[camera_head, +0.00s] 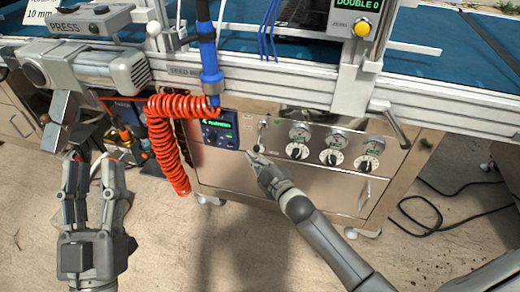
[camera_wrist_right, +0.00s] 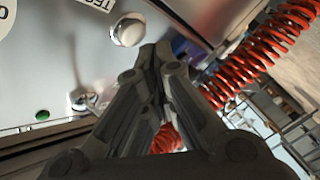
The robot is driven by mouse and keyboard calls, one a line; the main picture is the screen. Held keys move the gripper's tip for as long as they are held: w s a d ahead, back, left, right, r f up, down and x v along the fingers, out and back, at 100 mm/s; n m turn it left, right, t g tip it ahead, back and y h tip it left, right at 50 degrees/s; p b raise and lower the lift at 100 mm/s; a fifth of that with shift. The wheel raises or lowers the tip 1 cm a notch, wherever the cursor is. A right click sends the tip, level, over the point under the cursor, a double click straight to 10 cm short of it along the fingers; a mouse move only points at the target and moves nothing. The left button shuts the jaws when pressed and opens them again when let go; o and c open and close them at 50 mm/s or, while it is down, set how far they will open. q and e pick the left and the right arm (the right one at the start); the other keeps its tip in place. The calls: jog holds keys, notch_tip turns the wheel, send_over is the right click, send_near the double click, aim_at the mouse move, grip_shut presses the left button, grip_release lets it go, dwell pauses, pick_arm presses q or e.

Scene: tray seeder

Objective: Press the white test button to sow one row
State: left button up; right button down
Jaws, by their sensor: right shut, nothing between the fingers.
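The white test button (camera_wrist_right: 127,30) shows in the right wrist view as a round, pale dome on the metal panel, close to a label that reads "TE…". My right gripper (camera_wrist_right: 158,52) is shut and empty. Its fingertips are just to the right of and below the button in that view; I see no contact. In the head view my right gripper (camera_head: 252,156) is at the front of the metal control panel (camera_head: 340,128), and I cannot make out the button there. My left gripper (camera_head: 93,165) hangs at the left, open and empty.
A blue display unit (camera_head: 217,131) and a coiled red hose (camera_head: 168,140) are left of my right gripper. Several gauges and knobs (camera_head: 335,157) are to its right. A metal toggle (camera_head: 263,124) is just above. Black cables (camera_head: 435,215) lie on the floor at the right.

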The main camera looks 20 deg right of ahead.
jog(key=shift+s, duration=0.1)
pick_arm(q)
notch_tip(320, 180, down, 9)
jog(key=w+g+y+p, duration=0.1)
jog(key=w+g+p, duration=0.1)
jog(key=g, duration=0.3)
jog(key=shift+w+a+r+g+y, duration=0.15)
jog(key=shift+w+a+g+y, duration=0.15)
jog(key=shift+w+y, duration=0.15)
pick_arm(e)
jog(key=shift+s+a, duration=0.7)
jog(key=shift+s, duration=0.3)
jog(key=shift+s+a, duration=0.7)
jog(key=shift+s, duration=0.3)
